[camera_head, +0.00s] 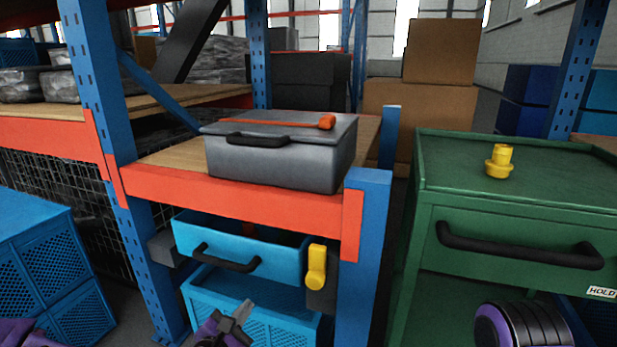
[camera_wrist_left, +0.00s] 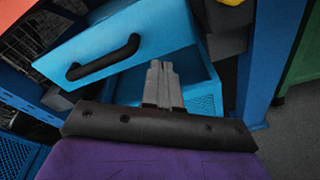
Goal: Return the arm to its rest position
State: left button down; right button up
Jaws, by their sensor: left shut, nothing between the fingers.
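My left gripper (camera_head: 241,312) is low in the head view, in front of the blue crate under the shelf. It is shut and empty. In the left wrist view its fingers (camera_wrist_left: 162,82) are together, with the blue drawer (camera_wrist_left: 150,35) and its black handle (camera_wrist_left: 103,58) beyond them. The fingers look apart from the handle. In the head view the blue drawer (camera_head: 215,243) stands out from under the orange shelf beam. Part of my purple arm shows at the bottom left. A purple and black arm part of mine is at the bottom right; no right gripper fingers show.
A grey case (camera_head: 285,160) with an orange tool (camera_head: 290,122) on its lid stands on the shelf. A yellow lever (camera_head: 316,268) is right of the drawer, beside the blue post (camera_head: 362,260). A green cabinet (camera_head: 520,190) bears a yellow fitting (camera_head: 499,162). Blue crates (camera_head: 45,245) stand left.

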pick_arm(q)
jog(key=s+f+m+g+y, duration=0.2)
jog(key=s+f+m+g, duration=0.45)
jog(key=f, duration=0.75)
jog(key=s+a+f+m+g+y, duration=0.2)
jog(key=s+a+f+m, duration=0.25)
jog(key=s, duration=0.35)
jog(key=s+a+f+m+g+y, duration=0.2)
jog(key=s+a+f+m, duration=0.25)
jog(key=s, duration=0.45)
jog(key=s+a+f+m+g+y, duration=0.2)
jog(key=s+a+f+m, duration=0.2)
jog(key=s+a, duration=0.3)
notch_tip(320, 180, up, 25)
jog(key=s+d+p, duration=0.1)
jog(key=s+p, duration=0.1)
jog(key=p, duration=2.3)
jog(key=shift+d, duration=0.2)
